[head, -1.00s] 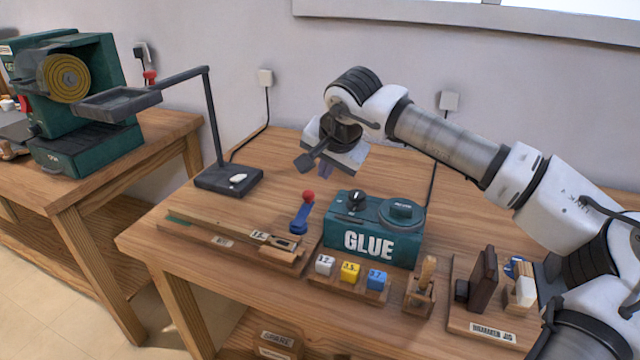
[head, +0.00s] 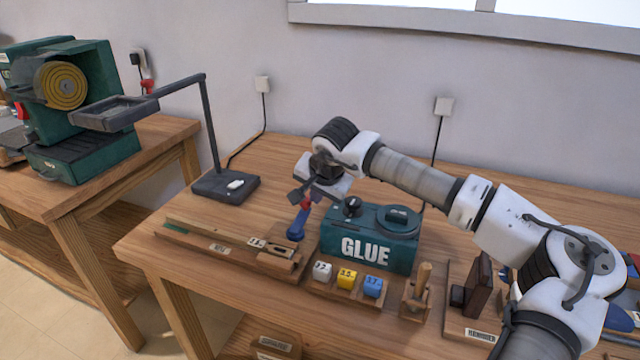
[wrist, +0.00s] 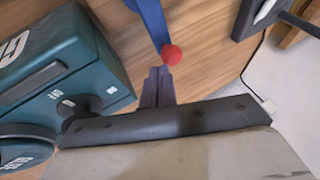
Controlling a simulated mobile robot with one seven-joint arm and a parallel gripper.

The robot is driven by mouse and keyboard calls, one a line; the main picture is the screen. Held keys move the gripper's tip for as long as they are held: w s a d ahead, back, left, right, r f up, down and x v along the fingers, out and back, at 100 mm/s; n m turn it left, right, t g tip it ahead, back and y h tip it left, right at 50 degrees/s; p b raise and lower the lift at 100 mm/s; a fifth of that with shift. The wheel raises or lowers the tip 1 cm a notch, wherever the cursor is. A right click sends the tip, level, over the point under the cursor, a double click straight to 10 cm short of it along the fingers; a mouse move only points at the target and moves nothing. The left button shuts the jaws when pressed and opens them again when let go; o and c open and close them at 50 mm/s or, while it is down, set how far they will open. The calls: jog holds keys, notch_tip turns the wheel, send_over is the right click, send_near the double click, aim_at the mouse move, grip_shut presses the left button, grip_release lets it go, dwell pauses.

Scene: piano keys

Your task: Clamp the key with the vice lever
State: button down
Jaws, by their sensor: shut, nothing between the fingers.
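The vice lever is a blue arm (head: 297,224) with a red ball knob (wrist: 172,54), standing at the right end of a long wooden fixture (head: 225,247). A long pale wooden strip, seemingly the key (head: 215,231), lies along that fixture. My gripper (wrist: 158,72) is shut and empty. Its fingertips are right beside the red knob in the wrist view; I cannot tell whether they touch it. In the head view my gripper (head: 306,200) partly covers the knob.
A green GLUE box (head: 368,240) stands close to the right of the lever. Numbered blocks (head: 347,279) sit in front of it. A lamp-like stand (head: 225,185) is behind the fixture. Bare tabletop (head: 270,180) lies between stand and lever.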

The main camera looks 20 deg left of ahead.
jog(key=shift+w+a+f, duration=0.2)
jog(key=shift+f, duration=0.25)
